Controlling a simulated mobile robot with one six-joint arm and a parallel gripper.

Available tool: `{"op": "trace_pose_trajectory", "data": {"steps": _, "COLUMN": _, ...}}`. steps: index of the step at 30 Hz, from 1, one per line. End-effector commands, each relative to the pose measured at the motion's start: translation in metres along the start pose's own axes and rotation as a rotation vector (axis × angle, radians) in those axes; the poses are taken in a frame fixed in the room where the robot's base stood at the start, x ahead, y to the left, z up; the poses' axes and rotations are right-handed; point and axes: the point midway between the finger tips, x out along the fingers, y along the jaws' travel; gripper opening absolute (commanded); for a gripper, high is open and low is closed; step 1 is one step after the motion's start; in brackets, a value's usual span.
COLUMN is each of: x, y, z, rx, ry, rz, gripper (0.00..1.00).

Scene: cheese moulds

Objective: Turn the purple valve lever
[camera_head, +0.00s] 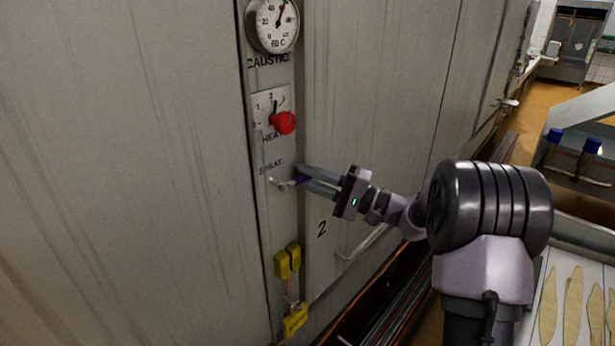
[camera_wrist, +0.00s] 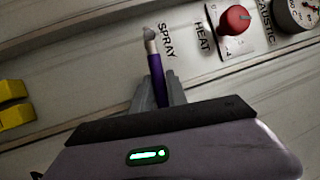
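The purple valve lever (camera_wrist: 156,68) has a pale metal end and sits beside the SPRAY label on the panel. In the head view its purple grip (camera_head: 301,179) shows only as a small piece at my fingertips, and its metal end (camera_head: 279,183) reaches left over the panel. My gripper (camera_head: 310,178) comes in from the right, with one finger above the lever and one below. In the wrist view my gripper (camera_wrist: 161,92) has a finger close against each side of the purple grip. The lower part of the grip is hidden between the fingers.
A red HEAT knob (camera_head: 283,123) and a CAUSTIC dial (camera_head: 274,25) are above the lever. Yellow blocks (camera_head: 288,262) are below it on the panel. A bent handle (camera_head: 361,243) is on the wall at lower right. Flat wall panels lie on both sides.

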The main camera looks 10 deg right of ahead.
Motion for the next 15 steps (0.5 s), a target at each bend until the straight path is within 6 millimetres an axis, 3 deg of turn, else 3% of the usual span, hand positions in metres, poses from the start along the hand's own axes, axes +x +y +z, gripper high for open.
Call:
{"op": "trace_pose_trajectory", "data": {"steps": 3, "x": -0.0001, "y": 0.0, "z": 0.0, "rx": 0.0, "ry": 0.0, "rz": 0.0, "gripper": 0.0}}
{"op": "trace_pose_trajectory", "data": {"steps": 15, "x": -0.0002, "y": 0.0001, "z": 0.0001, "rx": 0.0, "ry": 0.0, "rz": 0.0, "gripper": 0.0}}
